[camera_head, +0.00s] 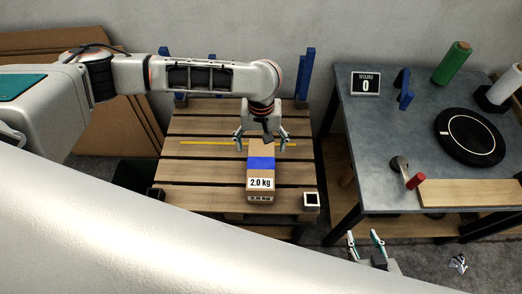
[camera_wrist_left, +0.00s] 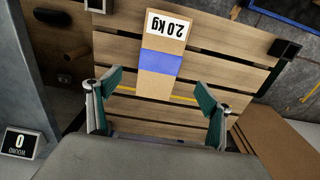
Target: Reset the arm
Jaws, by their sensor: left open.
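My left gripper (camera_head: 262,140) is open above the far end of a cardboard box on a wooden pallet. The box (camera_head: 261,190) has a blue band and a "2.0 kg" label. In the left wrist view, the open green-padded fingers (camera_wrist_left: 160,92) stand wide apart, with the box (camera_wrist_left: 163,62) lying between and beyond them. No finger visibly touches it. My left arm reaches in from the left over the pallet. My right gripper (camera_head: 364,240) shows at the bottom, its fingers apart and empty, beside the workbench. Most of my right arm is hard to make out.
The slatted pallet (camera_head: 205,172) has blue posts (camera_head: 306,75) at its back. At right, a grey workbench (camera_head: 390,130) holds a "wound 0" display (camera_head: 365,84), a green roll (camera_head: 453,63), a black turntable (camera_head: 470,136) and a wooden board (camera_head: 470,193). Cardboard sheets lean at left.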

